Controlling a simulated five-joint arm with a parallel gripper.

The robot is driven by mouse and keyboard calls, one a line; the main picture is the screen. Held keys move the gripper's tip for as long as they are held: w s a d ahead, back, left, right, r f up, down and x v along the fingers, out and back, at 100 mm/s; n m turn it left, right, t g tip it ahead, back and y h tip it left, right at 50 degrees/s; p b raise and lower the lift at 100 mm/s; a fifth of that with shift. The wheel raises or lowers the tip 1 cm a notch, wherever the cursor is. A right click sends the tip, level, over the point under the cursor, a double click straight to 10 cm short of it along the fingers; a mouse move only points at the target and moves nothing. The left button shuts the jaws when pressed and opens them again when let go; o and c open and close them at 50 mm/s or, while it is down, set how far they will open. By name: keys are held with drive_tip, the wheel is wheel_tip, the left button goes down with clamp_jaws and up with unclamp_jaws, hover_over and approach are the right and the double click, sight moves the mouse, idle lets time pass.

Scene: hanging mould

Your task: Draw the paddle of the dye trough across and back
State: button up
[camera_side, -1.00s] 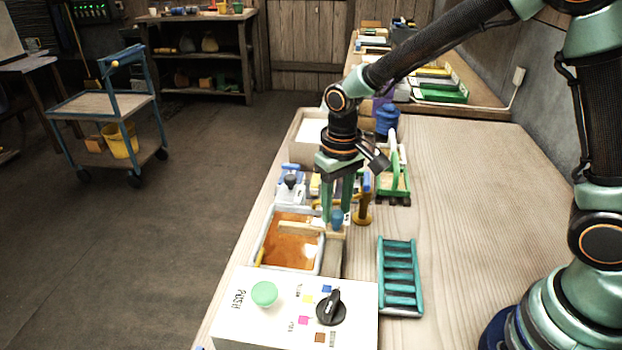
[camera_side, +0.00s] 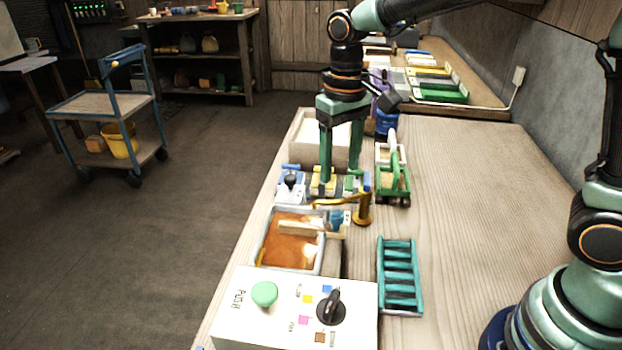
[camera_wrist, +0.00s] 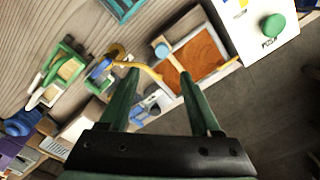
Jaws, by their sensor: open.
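The dye trough (camera_side: 262,237) is a pale-rimmed tray of orange-brown liquid near the bench's left edge. It also shows in the wrist view (camera_wrist: 224,62). Its paddle (camera_side: 298,228) is a pale wooden bar lying across the liquid, with a blue knob (camera_side: 337,220) at its right end. The knob also shows in the wrist view (camera_wrist: 161,50). My gripper (camera_side: 341,178) is open and empty, pointing down above and behind the trough, apart from the knob. In the wrist view its fingers (camera_wrist: 160,75) are spread.
A mustard post with a side arm (camera_side: 362,208) stands just behind the knob. A white control box (camera_side: 255,320) with a green button is in front. A teal rack (camera_side: 400,275) lies right of the trough. A green-handled carrier (camera_side: 392,180) stands behind. The bench's right side is clear.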

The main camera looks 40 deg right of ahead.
sight(337, 213)
wheel_tip(337, 213, up, 2)
drive_tip(key=shift+r, duration=0.1)
drive_tip(key=f, duration=1.2)
drive_tip(key=shift+s+a+f, duration=0.2)
clamp_jaws()
drive_tip(key=shift+r, duration=0.1)
idle(1.4)
